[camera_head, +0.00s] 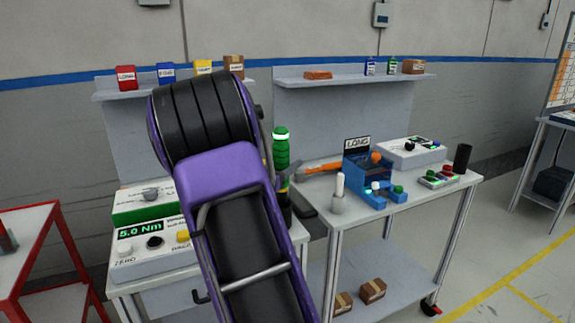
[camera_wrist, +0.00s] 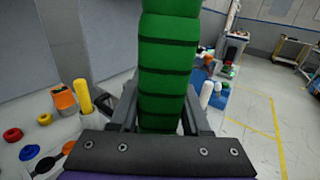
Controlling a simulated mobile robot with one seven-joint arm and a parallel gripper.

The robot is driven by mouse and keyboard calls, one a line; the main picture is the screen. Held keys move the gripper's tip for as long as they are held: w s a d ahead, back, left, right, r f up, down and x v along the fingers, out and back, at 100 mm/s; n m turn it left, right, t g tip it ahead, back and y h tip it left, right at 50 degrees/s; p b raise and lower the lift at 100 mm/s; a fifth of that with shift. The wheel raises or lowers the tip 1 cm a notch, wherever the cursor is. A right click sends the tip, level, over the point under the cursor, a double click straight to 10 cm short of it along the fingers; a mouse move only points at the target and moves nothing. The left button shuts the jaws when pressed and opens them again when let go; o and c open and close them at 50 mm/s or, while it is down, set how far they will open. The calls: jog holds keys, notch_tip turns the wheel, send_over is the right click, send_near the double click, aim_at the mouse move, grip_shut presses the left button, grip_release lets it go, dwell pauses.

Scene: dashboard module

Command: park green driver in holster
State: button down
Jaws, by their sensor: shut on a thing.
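The green driver (camera_head: 281,152) stands upright at the right side of my purple arm, with a bright band near its top. In the wrist view its thick ribbed green grip (camera_wrist: 166,75) fills the middle, between my two grey fingers. My gripper (camera_wrist: 160,112) is shut on this grip. The driver's lower end is hidden in the wrist view. In the head view a dark part shows below the green grip, beside my arm; I cannot tell whether it is the driver's lower end or a holster. I cannot clearly pick out the holster.
The left bench holds a torque meter (camera_head: 152,245) reading 5.0 Nm. The right bench holds a blue fixture (camera_head: 368,180) by a LONG sign, a white post (camera_head: 339,190), a black cylinder (camera_head: 462,158) and a button box (camera_head: 439,178). A red cart (camera_head: 50,225) stands left.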

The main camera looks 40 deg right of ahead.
jog(key=shift+f+b, duration=0.45)
jog(key=shift+f, duration=0.05)
dwell(0.7)
jog(key=shift+c, duration=1.7)
grip_release()
jog(key=shift+o, duration=0.3)
jog(key=shift+f, duration=0.15)
jog(key=shift+a, duration=0.1)
